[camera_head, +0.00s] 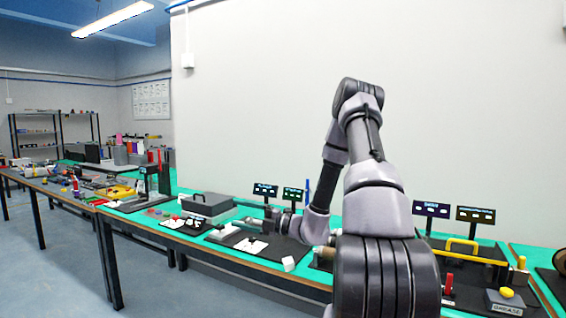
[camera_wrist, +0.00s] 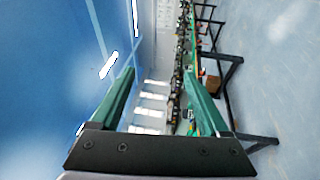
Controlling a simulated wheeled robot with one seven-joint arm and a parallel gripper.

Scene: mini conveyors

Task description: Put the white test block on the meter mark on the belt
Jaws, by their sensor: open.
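A small white block (camera_head: 289,263), likely the test block, sits on the green bench top near its front edge, below my gripper in the head view. My gripper (camera_head: 275,222) is above the bench at the end of the bent arm, pointing left. In the wrist view my gripper (camera_wrist: 158,80) has its two green-padded fingers wide apart with nothing between them. The block does not show in the wrist view. A dark belt-like surface (camera_head: 455,271) lies at the right, partly hidden by my arm. I cannot make out a meter mark.
Two small display signs (camera_head: 265,190) stand behind the gripper, with two more (camera_head: 431,209) at the right. A grey case (camera_head: 208,204) is left of it. A yellow handle (camera_head: 462,243) and a grease box (camera_head: 503,301) are at the right. Open floor (camera_head: 60,270) lies front left.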

